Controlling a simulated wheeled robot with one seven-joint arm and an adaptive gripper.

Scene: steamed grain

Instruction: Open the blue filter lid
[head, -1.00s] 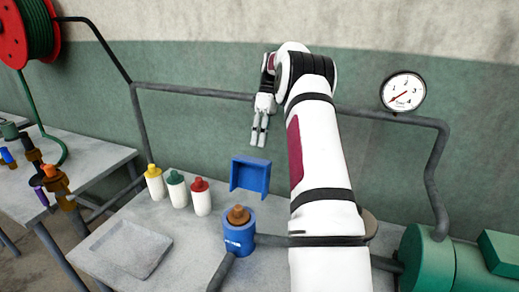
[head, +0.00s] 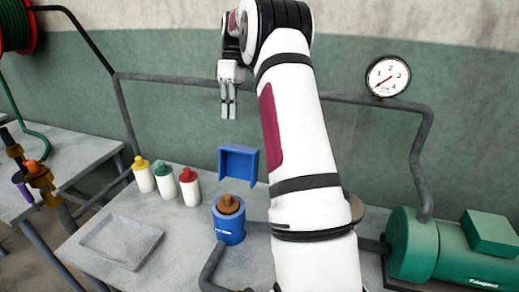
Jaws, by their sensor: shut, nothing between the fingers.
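The blue filter (head: 230,232) is a round blue body on the table with a brown knobbed piece (head: 228,205) at its top. A blue box-like cover (head: 238,166) with side flanges stands upright above and behind it in the picture; I cannot tell how it joins the filter, or whether it is the lid. My gripper (head: 229,112) points down above the cover in the picture, apart from it. Its fingers are shut and empty. My forearm crosses the view just right of the filter and cover.
White bottles with yellow (head: 144,179), green (head: 166,181) and red (head: 190,187) caps stand left of the filter. A shallow grey tray (head: 121,243) lies in front of them. Grey pipes (head: 165,79) run along the wall, with a gauge (head: 388,77). A green motor (head: 420,246) is at right.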

